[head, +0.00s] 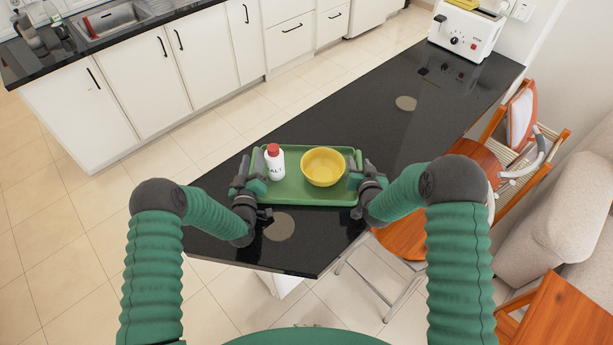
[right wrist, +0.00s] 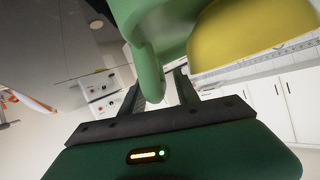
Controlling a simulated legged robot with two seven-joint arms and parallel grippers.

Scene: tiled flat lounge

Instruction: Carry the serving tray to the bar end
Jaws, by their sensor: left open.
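The green serving tray (head: 310,192) lies on the black bar top, near its close end. A white salt bottle with a red cap (head: 274,163) stands on its left part, and a yellow bowl (head: 323,168) sits right of centre. My left gripper (head: 254,180) is open at the tray's left edge. My right gripper (head: 362,178) is at the right edge. In the right wrist view, the tray's rim (right wrist: 152,84) reaches down between the fingers of my right gripper (right wrist: 167,88), which stand apart with a gap visible beside the rim.
The black bar top (head: 375,130) runs away to the upper right, with a round pale disc (head: 405,103) on it and another (head: 278,226) close to me. A white toaster (head: 465,30) stands at the far end. Wooden chairs (head: 420,235) line the right side.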

